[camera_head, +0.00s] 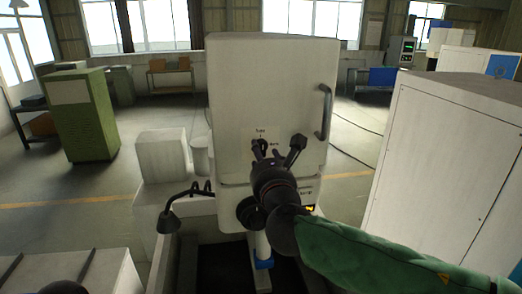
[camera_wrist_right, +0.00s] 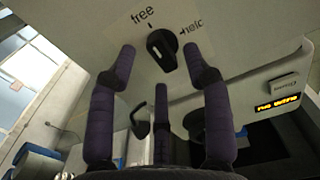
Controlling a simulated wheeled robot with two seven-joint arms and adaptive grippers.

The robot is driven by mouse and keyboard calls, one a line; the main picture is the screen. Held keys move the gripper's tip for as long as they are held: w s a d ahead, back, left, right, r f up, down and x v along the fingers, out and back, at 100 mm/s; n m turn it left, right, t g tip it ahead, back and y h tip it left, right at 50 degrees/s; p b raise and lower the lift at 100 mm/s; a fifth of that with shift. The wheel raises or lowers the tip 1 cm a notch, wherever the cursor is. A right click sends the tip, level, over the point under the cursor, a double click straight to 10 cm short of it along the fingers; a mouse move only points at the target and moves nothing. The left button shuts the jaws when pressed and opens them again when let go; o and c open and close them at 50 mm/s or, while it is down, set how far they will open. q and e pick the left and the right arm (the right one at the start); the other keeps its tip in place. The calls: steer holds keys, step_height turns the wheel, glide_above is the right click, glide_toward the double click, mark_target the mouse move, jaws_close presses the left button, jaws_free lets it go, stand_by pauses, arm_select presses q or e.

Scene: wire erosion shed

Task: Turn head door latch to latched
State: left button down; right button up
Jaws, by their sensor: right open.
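The head door latch is a black knob (camera_wrist_right: 162,48) on the pale front panel of the machine head (camera_head: 265,80). In the right wrist view, a "free" label is above its left side and a "held" label is at its upper right. The knob's narrow grip runs roughly up and down in that picture. My right gripper (camera_head: 277,149) is open in front of the panel, its dark fingers spread around the knob's position; I cannot tell whether they touch it. In the head view the fingers partly hide the latch. A dark rounded shape at the bottom left may be my left gripper (camera_head: 65,287).
A vertical door handle (camera_head: 325,112) is right of the latch. A black gooseneck lamp (camera_head: 168,222) stands left of the head. A large white cabinet (camera_head: 440,150) stands at the right, near my right arm. A green cabinet (camera_head: 82,115) is farther left, with open floor around it.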

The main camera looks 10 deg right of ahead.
steer(key=shift+w, duration=1.15)
jaws_close()
